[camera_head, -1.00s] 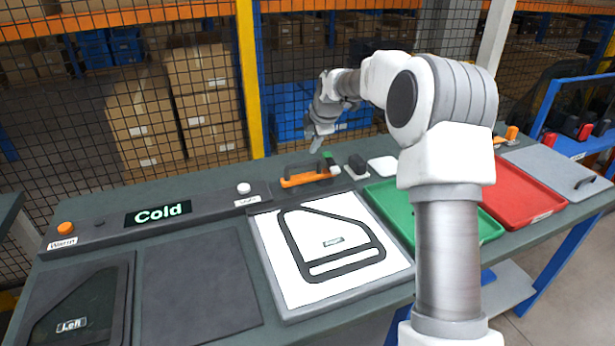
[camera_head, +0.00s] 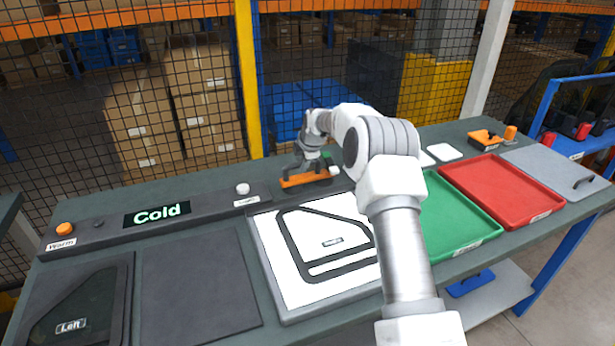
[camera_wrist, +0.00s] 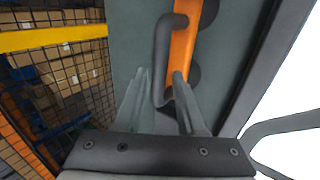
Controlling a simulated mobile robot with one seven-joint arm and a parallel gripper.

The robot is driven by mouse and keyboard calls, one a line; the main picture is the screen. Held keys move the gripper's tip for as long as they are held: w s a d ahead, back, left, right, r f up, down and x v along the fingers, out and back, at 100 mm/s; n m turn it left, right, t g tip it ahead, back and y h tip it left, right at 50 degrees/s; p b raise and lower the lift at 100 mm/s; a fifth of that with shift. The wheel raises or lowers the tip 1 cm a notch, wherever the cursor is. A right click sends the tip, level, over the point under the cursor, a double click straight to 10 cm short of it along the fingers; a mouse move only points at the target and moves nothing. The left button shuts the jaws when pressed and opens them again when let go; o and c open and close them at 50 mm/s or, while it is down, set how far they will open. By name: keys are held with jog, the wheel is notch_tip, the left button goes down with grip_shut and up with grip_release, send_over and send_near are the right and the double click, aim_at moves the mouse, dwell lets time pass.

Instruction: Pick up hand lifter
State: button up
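The hand lifter (camera_head: 303,181) is an orange bar with a dark handle, lying at the back of the bench behind the white panel. In the wrist view its orange bar (camera_wrist: 184,50) has round dark pads at its side, and its dark looped handle (camera_wrist: 161,50) stands over it. My gripper (camera_head: 306,164) is down at the lifter and partly covers its handle in the head view. In the wrist view my gripper (camera_wrist: 159,75) is open, its two fingers apart. The near end of the handle shows between the fingertips; I cannot tell whether they touch it.
A white panel (camera_head: 290,290) lies in front. Green (camera_head: 462,232) and red (camera_head: 515,190) trays and another orange-black item (camera_head: 485,139) are right. A mesh fence (camera_head: 215,110) stands behind.

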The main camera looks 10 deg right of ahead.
jog(key=shift+x, duration=1.5)
grip_shut()
jog(key=shift+w+r, duration=0.1)
jog(key=shift+r, duration=0.05)
